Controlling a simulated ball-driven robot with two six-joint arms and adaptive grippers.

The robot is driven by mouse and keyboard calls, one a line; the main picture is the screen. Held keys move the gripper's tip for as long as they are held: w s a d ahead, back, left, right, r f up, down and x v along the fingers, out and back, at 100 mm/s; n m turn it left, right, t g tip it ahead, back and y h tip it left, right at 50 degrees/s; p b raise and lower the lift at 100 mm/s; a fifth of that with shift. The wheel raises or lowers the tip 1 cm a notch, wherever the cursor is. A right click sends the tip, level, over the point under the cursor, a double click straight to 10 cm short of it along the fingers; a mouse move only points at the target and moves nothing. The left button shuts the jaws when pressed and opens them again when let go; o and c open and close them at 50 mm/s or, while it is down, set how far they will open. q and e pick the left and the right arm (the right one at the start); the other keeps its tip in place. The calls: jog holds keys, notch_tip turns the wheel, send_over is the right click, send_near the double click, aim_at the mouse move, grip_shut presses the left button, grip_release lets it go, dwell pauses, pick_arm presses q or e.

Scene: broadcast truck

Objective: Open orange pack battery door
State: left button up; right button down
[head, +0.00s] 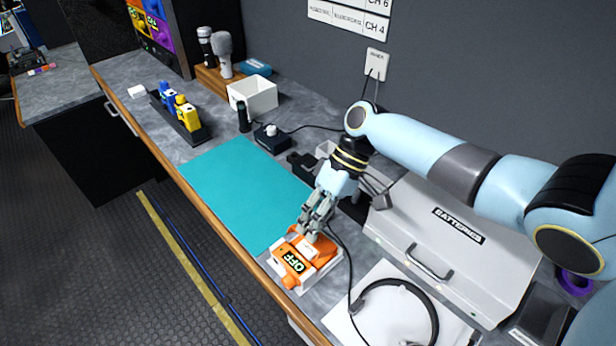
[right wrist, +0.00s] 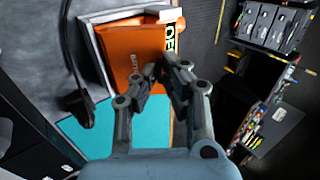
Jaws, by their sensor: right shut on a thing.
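The orange pack (head: 318,255) sits on a white tray (head: 334,270) at the counter's front edge, its "OFF" display facing the front. In the right wrist view its orange battery door (right wrist: 130,48) carries a sideways label that appears to start "BATT". My right gripper (head: 310,230) reaches down onto the top of the pack. In the right wrist view its fingers (right wrist: 152,75) are shut at the door's edge, beside the display. The fingers partly hide the gripped edge. I cannot tell how far the door stands open. My left gripper is out of view.
A teal mat (head: 240,185) lies left of the pack. A headset (head: 395,300) on a white sheet lies to its right, with a cable passing close. A grey "BATTERIES" case (head: 450,250) stands behind. Yellow and blue packs (head: 187,115) stand in a dark rack.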

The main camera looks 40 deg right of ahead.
jog(key=shift+d+f+y+b, duration=0.15)
jog(key=shift+d+y+b, duration=0.25)
jog(key=shift+y, duration=0.1)
jog(key=d+y+b, duration=0.1)
jog(key=y+b, duration=0.1)
jog(key=b, duration=0.1)
jog(key=d+y+b, duration=0.1)
jog(key=y+b, duration=0.1)
jog(key=b, duration=0.1)
jog(key=d+y+b, duration=0.1)
jog(key=y+b, duration=0.1)
jog(key=b, duration=0.1)
jog(key=shift+w+d+b, duration=0.15)
jog(key=shift+b, duration=0.15)
jog(key=shift+d+g+y+b, duration=0.4)
jog(key=shift+y+b, duration=0.6)
jog(key=shift+b, duration=0.15)
jog(key=shift+r, duration=0.2)
jog(key=c, duration=1.5)
grip_release()
jog(key=shift+r, duration=0.1)
